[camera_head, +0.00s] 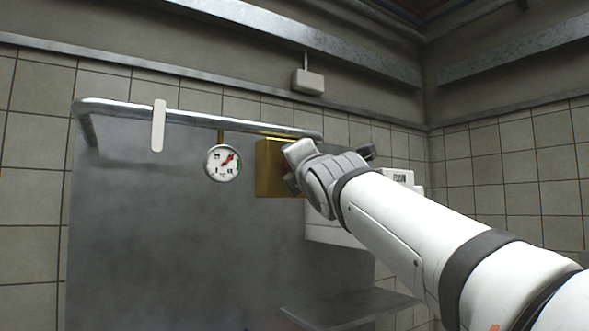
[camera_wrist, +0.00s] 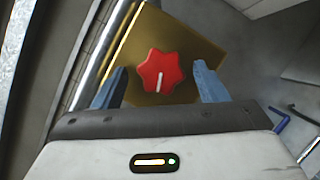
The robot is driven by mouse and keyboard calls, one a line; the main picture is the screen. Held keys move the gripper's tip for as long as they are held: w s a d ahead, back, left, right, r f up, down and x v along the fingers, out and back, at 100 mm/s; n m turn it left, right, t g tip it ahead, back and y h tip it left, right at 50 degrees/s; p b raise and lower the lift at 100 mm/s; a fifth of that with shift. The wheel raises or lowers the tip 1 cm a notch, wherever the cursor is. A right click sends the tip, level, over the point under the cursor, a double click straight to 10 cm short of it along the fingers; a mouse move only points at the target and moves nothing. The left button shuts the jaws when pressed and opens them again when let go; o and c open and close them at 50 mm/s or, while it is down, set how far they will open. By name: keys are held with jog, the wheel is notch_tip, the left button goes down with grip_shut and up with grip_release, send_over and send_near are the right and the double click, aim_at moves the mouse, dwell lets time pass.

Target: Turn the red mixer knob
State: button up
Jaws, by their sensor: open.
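The red mixer knob (camera_wrist: 161,72) is star-shaped with a white pointer line and sits on a brass-coloured plate (camera_wrist: 190,38). In the wrist view my gripper (camera_wrist: 160,86) is open, with one blue finger on each side of the knob and a gap to both. I cannot tell how far the fingertips are from the plate. In the head view the brass box (camera_head: 268,168) hangs below the metal rail, and my wrist covers its right part. The knob is hidden there behind my gripper (camera_head: 290,168).
A round dial gauge (camera_head: 222,163) with a red needle hangs left of the brass box. A metal rail (camera_head: 200,119) runs along the top of the grey panel (camera_head: 150,240). A white strip (camera_head: 158,125) hangs on the rail. A grey shelf (camera_head: 348,306) juts out below.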

jog(key=b+v, duration=0.2)
jog(key=v, duration=0.6)
jog(key=shift+w, duration=0.1)
dwell(0.5)
